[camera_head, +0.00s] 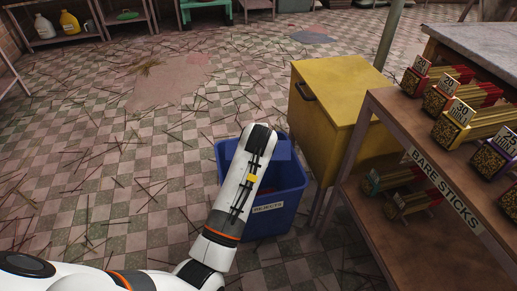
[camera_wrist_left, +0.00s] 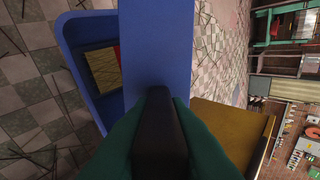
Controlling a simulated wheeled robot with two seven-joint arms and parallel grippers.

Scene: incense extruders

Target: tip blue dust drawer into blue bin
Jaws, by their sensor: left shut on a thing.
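The blue bin (camera_head: 293,190), labelled "REJECTS", stands on the floor beside the yellow cabinet. My left arm reaches over it from the left, and the wrist hides part of its opening. In the left wrist view my left gripper (camera_wrist_left: 158,105), with green fingers, is shut on a black handle (camera_wrist_left: 160,135). The handle is on the blue drawer (camera_wrist_left: 158,45), whose flat blue face fills the middle. The blue bin (camera_wrist_left: 82,105) shows behind and left of the drawer, with something yellow and red inside. Dust in the drawer is not visible. My right gripper is out of view.
The yellow cabinet (camera_head: 335,105) stands right behind the bin. A brown rack (camera_head: 430,150) labelled "BARE STICKS", holding boxes of sticks, is at the right. Thin sticks litter the tiled floor (camera_head: 120,150), which is otherwise open on the left.

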